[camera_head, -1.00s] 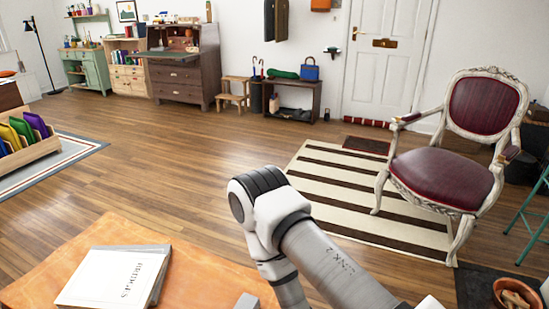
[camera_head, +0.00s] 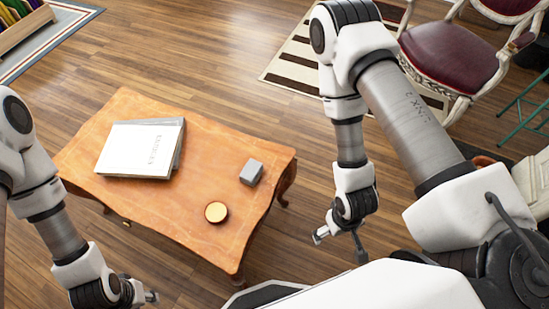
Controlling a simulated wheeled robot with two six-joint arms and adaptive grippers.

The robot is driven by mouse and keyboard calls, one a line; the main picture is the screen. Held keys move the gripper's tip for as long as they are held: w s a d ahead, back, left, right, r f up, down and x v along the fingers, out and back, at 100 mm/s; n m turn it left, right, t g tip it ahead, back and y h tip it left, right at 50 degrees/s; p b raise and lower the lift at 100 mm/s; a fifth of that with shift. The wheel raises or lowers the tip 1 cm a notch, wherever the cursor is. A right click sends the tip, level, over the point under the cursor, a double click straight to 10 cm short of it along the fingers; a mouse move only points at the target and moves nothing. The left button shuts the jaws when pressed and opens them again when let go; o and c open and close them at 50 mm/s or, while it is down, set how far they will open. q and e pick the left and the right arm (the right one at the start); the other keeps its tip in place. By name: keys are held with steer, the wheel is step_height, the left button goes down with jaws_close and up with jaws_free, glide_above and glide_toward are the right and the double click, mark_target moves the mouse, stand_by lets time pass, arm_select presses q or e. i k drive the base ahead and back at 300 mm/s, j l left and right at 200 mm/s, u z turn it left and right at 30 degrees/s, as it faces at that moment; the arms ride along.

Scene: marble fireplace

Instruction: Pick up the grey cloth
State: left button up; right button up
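A small grey block-shaped thing (camera_head: 251,172) lies on the right part of the orange-brown wooden table (camera_head: 215,150). It may be the folded grey cloth, but I cannot tell its material. My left gripper (camera_head: 148,298) hangs at the bottom edge of the view, in front of the table and apart from the grey thing. It is partly cut off, so I cannot tell whether it is open. My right gripper (camera_head: 341,244) hangs to the right of the table, with its fingers spread apart and nothing seen between them.
White-covered books (camera_head: 140,150) lie stacked on the table's left part. A small round golden-topped thing (camera_head: 216,212) sits near its front edge. A striped rug (camera_head: 300,62) and a red-seated chair (camera_head: 450,55) stand beyond. Wooden floor lies free behind the table.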

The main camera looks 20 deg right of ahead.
mark_target(252, 173)
steer(key=z, duration=0.35)
steer(key=l+u, duration=0.2)
steer(key=u, duration=0.2)
steer(key=i+l+u, duration=0.1)
steer(key=u, duration=0.3)
steer(key=l+u, duration=0.4)
steer(key=j, duration=0.1)
